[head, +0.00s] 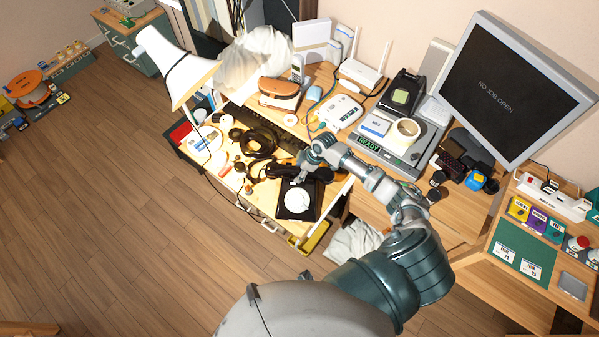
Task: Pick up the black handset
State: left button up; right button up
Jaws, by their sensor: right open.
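A black dial phone (312,212) with a white round dial lies near the front edge of the cluttered wooden desk. The black handset (278,170) lies behind the dial, partly hidden by my right gripper. My right gripper (302,178) is open and points down at the handset, at its right part. I cannot tell whether the fingers touch it or stand around it. My left gripper is not in view.
A white lamp (172,62) stands at the left of the desk. Black headphones (257,142), a keyboard and an orange phone (280,92) lie near the handset. A scale marked READY (384,150) and a monitor (510,90) stand to the right.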

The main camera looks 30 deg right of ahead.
grip_shut()
